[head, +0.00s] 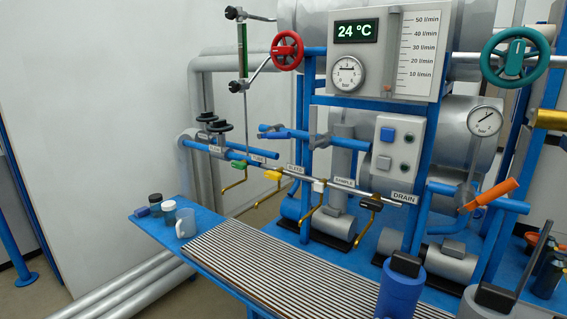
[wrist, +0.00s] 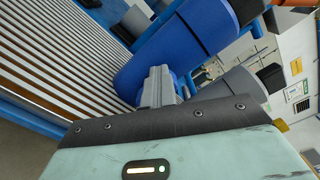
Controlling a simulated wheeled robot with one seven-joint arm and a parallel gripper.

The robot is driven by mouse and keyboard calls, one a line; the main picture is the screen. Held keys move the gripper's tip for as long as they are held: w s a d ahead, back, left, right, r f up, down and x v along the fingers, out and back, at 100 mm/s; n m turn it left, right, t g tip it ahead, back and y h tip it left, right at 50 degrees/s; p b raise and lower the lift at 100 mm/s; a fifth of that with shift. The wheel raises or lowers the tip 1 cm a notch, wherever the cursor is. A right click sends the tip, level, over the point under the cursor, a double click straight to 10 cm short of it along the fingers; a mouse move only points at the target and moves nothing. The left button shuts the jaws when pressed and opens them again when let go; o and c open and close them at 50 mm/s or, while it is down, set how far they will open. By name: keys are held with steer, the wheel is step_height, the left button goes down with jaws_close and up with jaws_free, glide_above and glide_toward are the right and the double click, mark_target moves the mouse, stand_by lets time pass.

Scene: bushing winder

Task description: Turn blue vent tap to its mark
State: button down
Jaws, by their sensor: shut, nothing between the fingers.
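A blue lever handle (head: 274,134) sits on a blue pipe left of the push-button panel in the head view. It looks like the vent tap, but I can read no vent label or mark beside it. My gripper (wrist: 158,76) shows in the wrist view, with its grey fingers shut and empty. Its fingertips appear in front of a large blue cylinder (wrist: 172,55); I cannot tell whether they touch it. The gripper is not visible in the head view, and the blue lever is not recognisable in the wrist view.
Green, yellow and black-handled taps line the lower pipe, including a black-handled one (head: 370,203) by the DRAIN label. An orange lever (head: 490,195) juts out at right. A slatted bench (head: 300,275) crosses the foreground, with a mug (head: 185,223) at its left end.

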stand_by(0.4)
steer(key=p+v, duration=0.1)
steer(key=v, duration=0.5)
steer(key=shift+a+r, duration=0.2)
steer(key=shift+r, duration=0.15)
steer(key=shift+w, duration=0.15)
